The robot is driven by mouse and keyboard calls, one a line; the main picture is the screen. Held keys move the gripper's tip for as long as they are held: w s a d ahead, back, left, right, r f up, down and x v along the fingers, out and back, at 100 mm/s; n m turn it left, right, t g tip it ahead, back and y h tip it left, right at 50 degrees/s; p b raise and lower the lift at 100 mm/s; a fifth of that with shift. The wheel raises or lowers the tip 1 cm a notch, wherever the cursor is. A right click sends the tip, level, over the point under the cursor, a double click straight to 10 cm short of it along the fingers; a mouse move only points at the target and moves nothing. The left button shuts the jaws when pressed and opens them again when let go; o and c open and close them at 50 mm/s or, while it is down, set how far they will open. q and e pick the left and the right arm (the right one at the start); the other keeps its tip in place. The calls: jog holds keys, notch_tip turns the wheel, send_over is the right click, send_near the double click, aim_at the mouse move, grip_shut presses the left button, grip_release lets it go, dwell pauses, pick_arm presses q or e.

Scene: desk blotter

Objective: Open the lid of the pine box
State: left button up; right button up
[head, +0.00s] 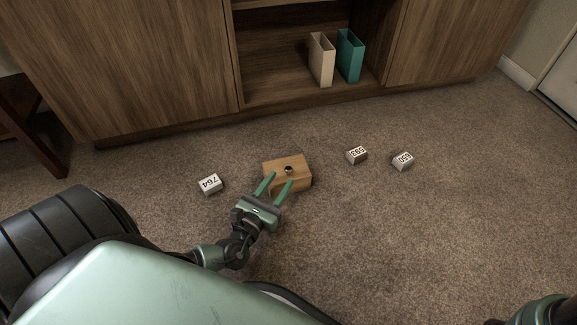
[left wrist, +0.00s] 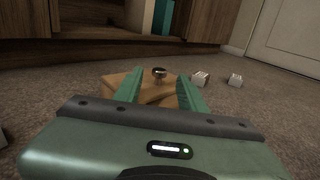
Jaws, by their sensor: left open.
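The pine box (head: 300,165) is a small light-wood box on the carpet, with its lid lying flat on top. A dark round knob (head: 289,170) stands at the middle of the lid; it also shows in the left wrist view (left wrist: 159,73). My left gripper (head: 281,177) is open, its two green fingers pointing at the box from the near side. In the left wrist view the knob appears between the fingertips, beyond them; I cannot tell whether anything touches. The fingers hide part of the box's near side. My right gripper is not in view.
White numbered blocks lie on the carpet: one (head: 210,184) left of the box, two (head: 357,155) (head: 403,161) to its right. A wooden cabinet (head: 160,70) stands behind, with beige (head: 321,60) and teal (head: 349,56) holders on its open shelf. Carpet in front right is clear.

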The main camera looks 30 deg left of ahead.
aim_at(287, 172)
pick_arm(q)
jog(key=w, duration=0.1)
jog(key=w+b, duration=0.1)
jog(key=w, duration=0.1)
jog(key=w+b, duration=0.1)
jog(key=w, duration=0.1)
jog(key=shift+a+f, duration=0.15)
jog(key=shift+a, duration=0.1)
jog(key=shift+w+a, duration=0.1)
jog(key=shift+w, duration=0.4)
grip_shut()
dwell(0.7)
